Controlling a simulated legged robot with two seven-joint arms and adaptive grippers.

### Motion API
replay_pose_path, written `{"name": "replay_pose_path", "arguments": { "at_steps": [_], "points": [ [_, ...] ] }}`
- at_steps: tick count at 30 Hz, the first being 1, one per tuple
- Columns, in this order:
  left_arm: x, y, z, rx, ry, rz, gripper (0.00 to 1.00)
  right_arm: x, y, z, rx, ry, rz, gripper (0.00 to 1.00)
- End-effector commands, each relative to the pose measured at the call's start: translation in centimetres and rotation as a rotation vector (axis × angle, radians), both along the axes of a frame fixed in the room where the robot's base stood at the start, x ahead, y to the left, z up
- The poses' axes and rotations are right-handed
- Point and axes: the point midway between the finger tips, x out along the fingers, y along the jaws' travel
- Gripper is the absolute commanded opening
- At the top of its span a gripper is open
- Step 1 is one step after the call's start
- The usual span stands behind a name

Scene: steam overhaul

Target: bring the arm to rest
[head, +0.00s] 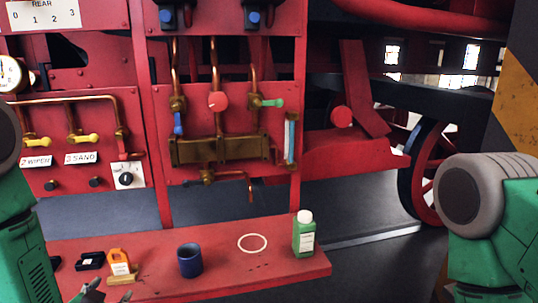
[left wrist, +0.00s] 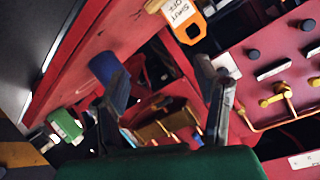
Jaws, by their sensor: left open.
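My left gripper (head: 106,291) shows at the bottom left of the head view, low by the front edge of the red shelf (head: 215,281). In the left wrist view its two dark fingers (left wrist: 163,78) stand apart with nothing held between them. An orange tag (head: 120,262) is just beyond the fingers on the shelf. It also shows in the left wrist view (left wrist: 185,27), lettered "SHUT OFF". My right arm shows only as a grey and green link at the right; its gripper is out of view.
On the shelf stand a blue cup (head: 190,260), a green bottle with a white cap (head: 304,234) and small black cases (head: 91,261). A white ring (head: 252,243) marks the shelf top. Behind rises a red panel with brass pipes and valves (head: 213,150). A wheel (head: 425,175) is at right.

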Motion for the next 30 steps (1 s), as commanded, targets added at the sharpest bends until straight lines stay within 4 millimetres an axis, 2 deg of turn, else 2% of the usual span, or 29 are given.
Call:
{"name": "replay_pose_path", "arguments": {
  "at_steps": [1, 5, 8, 9, 12, 15, 18, 21, 24, 30],
  "points": [
    [-1.2, -0.7, -2.3, -0.024, 0.055, -0.004, 0.56, 0.0, 0.0, -0.8, 0.000, 0.001, 0.000, 0.40],
    [-5.3, -2.6, -8.2, -0.108, 0.237, 0.002, 0.56, 0.0, 0.0, -2.4, 0.000, 0.001, 0.000, 0.40],
    [-10.3, -4.4, -13.4, -0.181, 0.424, 0.025, 0.56, 0.0, 0.0, -4.0, 0.000, 0.001, 0.000, 0.40],
    [-12.7, -5.0, -15.4, -0.209, 0.505, 0.041, 0.56, 0.0, 0.0, -4.6, 0.000, 0.001, 0.000, 0.40],
    [-18.6, -6.4, -19.4, -0.264, 0.699, 0.089, 0.56, -0.1, 0.0, -6.1, 0.000, 0.001, 0.000, 0.40],
    [-24.1, -7.3, -22.0, -0.300, 0.865, 0.145, 0.56, -0.1, 0.0, -7.2, 0.000, 0.001, 0.000, 0.40],
    [-28.1, -7.7, -23.3, -0.317, 0.986, 0.194, 0.56, -0.1, 0.0, -8.0, 0.000, 0.001, 0.000, 0.40],
    [-30.5, -8.0, -23.8, -0.323, 1.057, 0.227, 0.56, -0.1, 0.0, -8.3, 0.000, 0.001, 0.000, 0.40],
    [-31.5, -8.0, -23.9, -0.325, 1.085, 0.242, 0.56, -0.1, 0.0, -8.4, 0.000, 0.001, 0.000, 0.40],
    [-31.5, -8.0, -23.8, -0.325, 1.086, 0.242, 0.56, 0.0, 0.0, -8.3, 0.000, 0.000, 0.000, 0.40]
  ]
}}
